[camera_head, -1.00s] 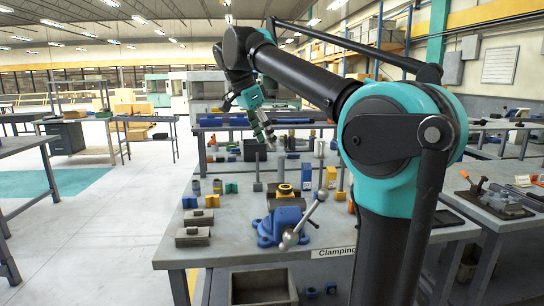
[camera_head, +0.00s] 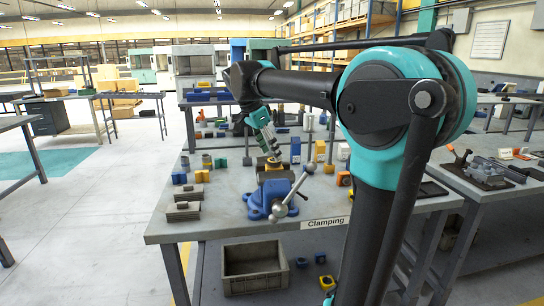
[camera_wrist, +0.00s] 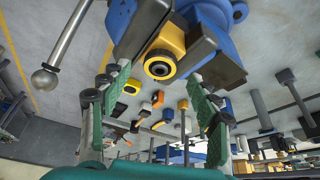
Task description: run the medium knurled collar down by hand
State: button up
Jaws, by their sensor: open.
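A blue vise (camera_head: 266,201) stands on the bench, its dark jaws holding a yellow block, which fills the upper middle of the wrist view (camera_wrist: 168,42). A round yellow-rimmed part with a dark centre (camera_wrist: 160,65) sits on the block's face; I cannot tell its knurling or size. My gripper (camera_head: 273,158) is just above the vise in the head view and partly hides the block. In the wrist view my gripper (camera_wrist: 155,76) has its two green fingers wide apart, with the round part between their tips in the picture. Nothing is held.
The vise's handle with its ball end (camera_wrist: 44,82) sticks out beside the jaws. Stacked grey plates (camera_head: 184,208) lie on the bench's left. Several small blocks and posts stand behind the vise. A grey bin (camera_head: 254,284) sits below the bench. Bare bench top lies left of the vise.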

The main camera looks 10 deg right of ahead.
jog(key=shift+x, duration=1.2)
jog(key=shift+c, duration=0.4)
jog(key=c, duration=1.3)
